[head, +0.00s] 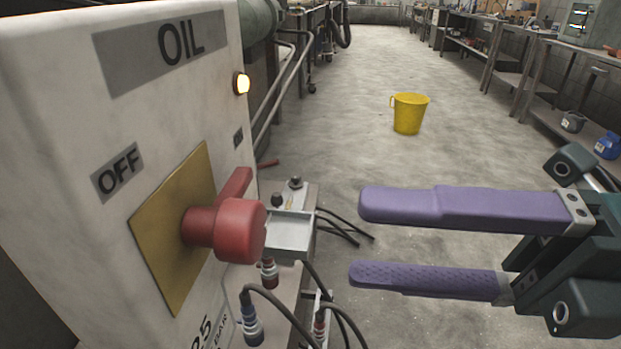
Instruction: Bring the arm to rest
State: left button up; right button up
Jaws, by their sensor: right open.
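My right gripper (357,239) comes in from the right with two purple fingers. It is open and empty, its fingers one above the other and pointing left. A red rotary handle (240,232) sits on a brass plate (170,228) on a white cabinet (60,110) at the left. The fingertips are apart from the handle, to its right in the picture. The handle's lever points up and right, away from the OFF label (118,172). My left gripper is not in view.
Cables and connectors (252,325) hang below the handle beside a grey metal box (289,232). A yellow bucket (409,113) stands on the open concrete floor. Workbenches (545,32) line the right wall.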

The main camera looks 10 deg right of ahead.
jog(key=w+d+r+m+t+h+p, duration=0.45)
jog(key=m+h, duration=0.25)
jog(key=m, duration=0.4)
jog(key=w+d+r+m+t+h+p, duration=0.3)
jog(key=w+r+m+t+h+p, duration=0.25)
jog(key=m, duration=0.55)
jog(key=s+d+f+m+g+h+p, duration=0.15)
jog(key=s+m+g+p, duration=0.4)
jog(key=s, duration=0.55)
jog(key=s+f+m+g+h+p, duration=0.1)
jog(key=s+m+g+h+p, duration=0.2)
jog(key=s+m+g+p, duration=0.5)
notch_tip(320, 180, up, 37)
jog(key=s+n+t+p, duration=0.1)
jog(key=n+p, duration=0.1)
jog(key=p, duration=3.1)
jog(key=shift+s+d+n, duration=0.15)
jog(key=shift+s+n, duration=0.1)
jog(key=shift+n, duration=0.1)
jog(key=shift+t, duration=0.25)
